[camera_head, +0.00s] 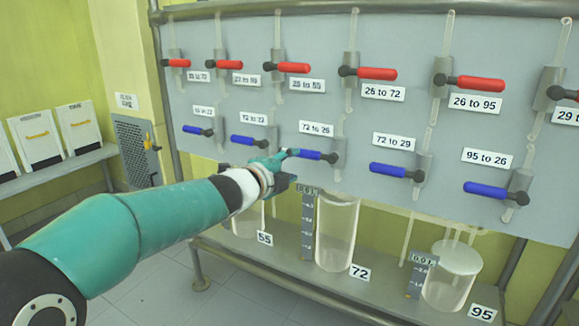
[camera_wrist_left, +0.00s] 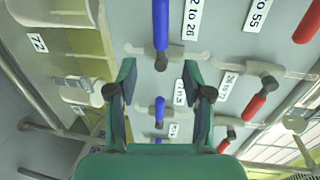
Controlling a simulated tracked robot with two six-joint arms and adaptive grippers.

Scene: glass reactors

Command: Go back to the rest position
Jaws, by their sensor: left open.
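My left gripper (camera_head: 284,168) is open and empty in front of the panel of valve levers. In the head view its tips overlap the left end of the blue lever (camera_head: 312,155) under the label "72 to 26"; I cannot tell whether they touch. In the left wrist view, the open fingers of the gripper (camera_wrist_left: 162,88) stand apart. One blue lever (camera_wrist_left: 160,108) shows between them, and another blue lever (camera_wrist_left: 161,25) shows above them. My right gripper is not in view.
Red levers (camera_head: 376,73) line the panel's upper row. Glass vessels (camera_head: 337,232) labelled 55, 72 and 95 stand on a shelf below the panel. A metal rail (camera_head: 290,283) edges the shelf. White boxes (camera_head: 78,126) sit on a bench at the left. Floor shows at lower left.

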